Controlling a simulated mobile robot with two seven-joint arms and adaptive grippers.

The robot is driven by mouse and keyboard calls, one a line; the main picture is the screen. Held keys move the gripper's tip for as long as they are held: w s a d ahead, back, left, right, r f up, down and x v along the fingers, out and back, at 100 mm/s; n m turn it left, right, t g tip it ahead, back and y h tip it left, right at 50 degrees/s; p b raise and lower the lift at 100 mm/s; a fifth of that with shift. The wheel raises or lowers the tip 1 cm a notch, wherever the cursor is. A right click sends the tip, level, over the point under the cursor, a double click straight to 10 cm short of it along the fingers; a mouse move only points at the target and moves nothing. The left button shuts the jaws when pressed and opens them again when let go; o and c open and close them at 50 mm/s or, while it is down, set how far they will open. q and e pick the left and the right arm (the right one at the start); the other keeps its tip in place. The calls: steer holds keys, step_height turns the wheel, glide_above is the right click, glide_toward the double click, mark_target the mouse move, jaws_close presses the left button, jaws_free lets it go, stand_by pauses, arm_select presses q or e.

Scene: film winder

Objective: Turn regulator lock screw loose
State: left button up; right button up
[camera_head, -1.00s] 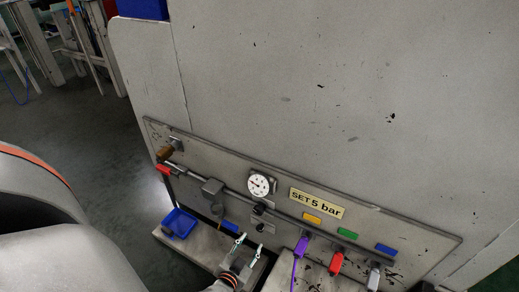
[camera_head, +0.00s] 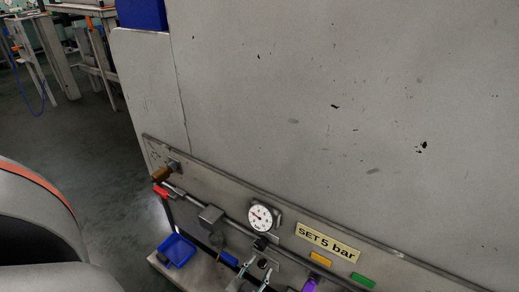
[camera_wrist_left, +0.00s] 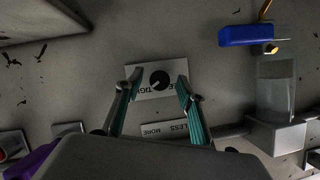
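The lock screw is a small round black knob (camera_wrist_left: 160,79) on a white label plate (camera_wrist_left: 143,93) in the left wrist view; the plate's lettering is upside down, with "TIGHT" partly readable. It also shows as a dark knob (camera_head: 263,264) in the head view, below the dark regulator knob (camera_head: 260,243). My left gripper (camera_wrist_left: 158,84) is open, one teal-padded finger on each side of the screw, with nothing held. Whether the fingertips reach it in depth is unclear. In the head view my left gripper (camera_head: 255,271) is at the bottom edge. My right gripper is not in view.
A pressure gauge (camera_head: 260,217) sits above the knobs, beside a "SET 5 bar" sign (camera_head: 328,243). A blue tray (camera_head: 177,251) stands at lower left.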

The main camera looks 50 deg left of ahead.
arm_select(q)
jaws_close()
